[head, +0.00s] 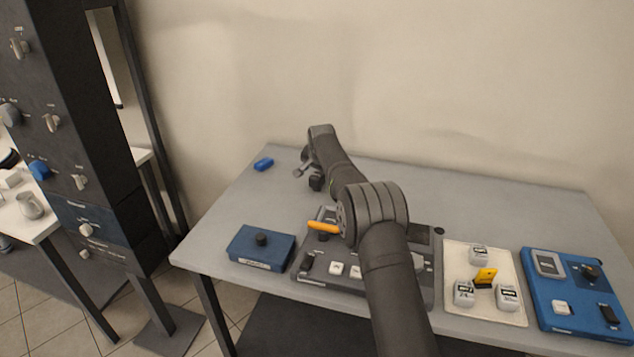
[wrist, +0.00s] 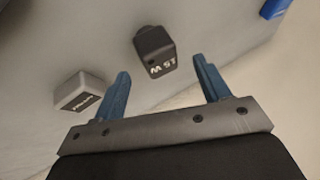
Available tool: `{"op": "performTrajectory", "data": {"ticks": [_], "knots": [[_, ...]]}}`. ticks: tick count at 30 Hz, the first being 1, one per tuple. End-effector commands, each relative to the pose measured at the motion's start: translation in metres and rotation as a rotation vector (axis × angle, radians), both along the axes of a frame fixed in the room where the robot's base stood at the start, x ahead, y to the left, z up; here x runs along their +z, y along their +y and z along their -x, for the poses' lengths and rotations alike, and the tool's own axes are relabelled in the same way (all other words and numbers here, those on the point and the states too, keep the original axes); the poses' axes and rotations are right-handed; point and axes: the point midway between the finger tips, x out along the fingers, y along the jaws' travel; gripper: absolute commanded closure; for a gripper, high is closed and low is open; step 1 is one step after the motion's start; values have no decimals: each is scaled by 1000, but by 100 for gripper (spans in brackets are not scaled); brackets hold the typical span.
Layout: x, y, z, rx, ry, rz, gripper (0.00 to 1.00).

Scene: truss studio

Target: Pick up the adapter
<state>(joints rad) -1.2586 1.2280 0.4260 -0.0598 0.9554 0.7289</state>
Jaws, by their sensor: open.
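A black block with white letters reading roughly "M ST" (wrist: 155,52) lies on the grey table in the wrist view. It may be the adapter, but I cannot tell for sure. My gripper (wrist: 162,66) is open, its two blue fingers apart. The black block shows beyond and between the fingertips, with nothing held. A pale grey block with a dark label (wrist: 80,92) lies left of the left finger. In the head view my arm reaches over the table's back left, and its bent links partly hide the gripper area.
A blue piece (head: 263,164) lies at the table's back left. A blue box with a black knob (head: 262,247), a dark panel (head: 333,279), a cream tray with labelled blocks (head: 455,255) and a blue board (head: 540,300) line the front. The back right is clear.

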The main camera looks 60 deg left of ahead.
Motion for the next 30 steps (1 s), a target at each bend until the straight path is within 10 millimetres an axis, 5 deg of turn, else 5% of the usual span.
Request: {"op": "performTrajectory", "data": {"ticks": [15, 24, 30], "knots": [[-17, 9, -4, 0, 0, -1, 33], [-17, 9, -4, 1, 0, 0, 92], [-17, 9, -4, 0, 0, -1, 95]]}}
